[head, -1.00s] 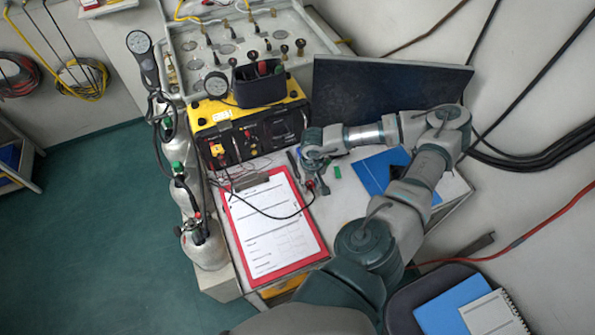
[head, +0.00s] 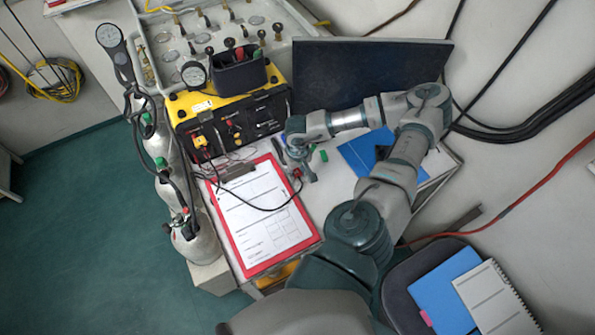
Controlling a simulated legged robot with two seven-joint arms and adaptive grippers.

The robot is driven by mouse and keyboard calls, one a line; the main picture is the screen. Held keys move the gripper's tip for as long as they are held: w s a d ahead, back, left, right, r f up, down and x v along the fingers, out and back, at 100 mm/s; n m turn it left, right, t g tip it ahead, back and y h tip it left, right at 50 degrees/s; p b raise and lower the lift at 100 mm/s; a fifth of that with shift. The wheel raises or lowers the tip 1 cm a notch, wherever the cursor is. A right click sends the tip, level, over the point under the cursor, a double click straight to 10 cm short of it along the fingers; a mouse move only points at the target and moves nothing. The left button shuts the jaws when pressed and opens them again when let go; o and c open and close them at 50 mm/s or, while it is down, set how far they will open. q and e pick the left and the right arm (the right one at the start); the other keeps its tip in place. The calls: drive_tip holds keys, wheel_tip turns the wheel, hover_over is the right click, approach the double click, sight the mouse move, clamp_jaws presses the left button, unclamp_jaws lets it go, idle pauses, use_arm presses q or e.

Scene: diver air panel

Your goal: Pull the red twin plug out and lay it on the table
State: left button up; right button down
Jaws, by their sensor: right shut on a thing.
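My right gripper (head: 301,172) hangs low over the table between the yellow panel unit and the red clipboard's right edge. It is shut on the red twin plug (head: 297,173), of which only a small red part shows at the fingertips. A black cable (head: 284,206) runs from the plug in a loop over the clipboard's paper, back towards the yellow panel (head: 186,104). The plug is out of the panel's front. I cannot tell whether it touches the table (head: 322,192). My left gripper is not in view.
The red clipboard (head: 317,238) covers the table's front left. Small green pieces (head: 323,156) lie just right of the gripper. A blue folder (head: 357,152) lies partly under my arm. A dark screen (head: 370,70) stands behind. A little bare table shows right of the clipboard.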

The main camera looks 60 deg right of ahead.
drive_tip(key=shift+f, duration=0.15)
drive_tip(key=c, duration=0.7)
unclamp_jaws()
